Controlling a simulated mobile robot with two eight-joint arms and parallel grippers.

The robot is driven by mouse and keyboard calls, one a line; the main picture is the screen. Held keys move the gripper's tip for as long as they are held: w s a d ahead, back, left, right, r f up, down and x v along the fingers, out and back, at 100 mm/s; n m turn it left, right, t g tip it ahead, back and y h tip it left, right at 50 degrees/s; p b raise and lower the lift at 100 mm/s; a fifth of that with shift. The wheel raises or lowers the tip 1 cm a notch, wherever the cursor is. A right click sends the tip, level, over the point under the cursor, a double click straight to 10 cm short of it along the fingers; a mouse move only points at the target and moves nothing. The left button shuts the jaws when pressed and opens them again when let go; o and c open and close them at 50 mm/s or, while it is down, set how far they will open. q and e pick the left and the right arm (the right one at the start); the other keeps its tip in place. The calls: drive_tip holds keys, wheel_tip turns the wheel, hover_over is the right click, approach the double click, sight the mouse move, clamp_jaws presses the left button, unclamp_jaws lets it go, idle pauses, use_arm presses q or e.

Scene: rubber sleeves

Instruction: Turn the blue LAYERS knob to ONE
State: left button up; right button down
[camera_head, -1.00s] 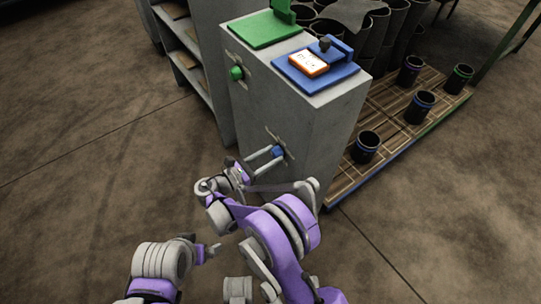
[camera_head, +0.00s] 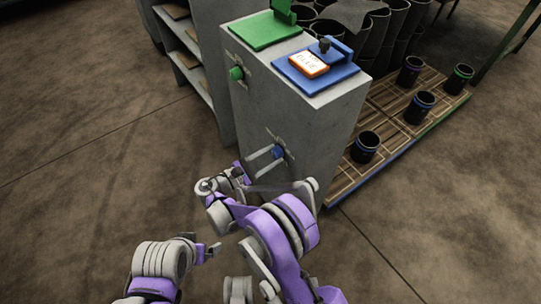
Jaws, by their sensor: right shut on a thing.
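The blue knob (camera_head: 278,152) sits low on the front face of the grey cabinet (camera_head: 315,135). My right gripper (camera_head: 268,158) reaches it from the front left, with its two long pale fingers shut on the knob, one on each side. The marks around the knob are too small to read, so I cannot tell its setting. My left gripper (camera_head: 212,250) is at the lower left, away from the cabinet. I cannot tell whether its jaws are open.
On the cabinet top are a green plate (camera_head: 262,30) and a blue plate (camera_head: 330,78) bearing an orange-and-white device (camera_head: 309,65). Several dark sleeves stand on a slatted pallet (camera_head: 405,140) at right. Shelves (camera_head: 190,65) stand left.

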drive_tip(key=shift+m, duration=1.7)
drive_tip(key=shift+c, duration=1.6)
unclamp_jaws()
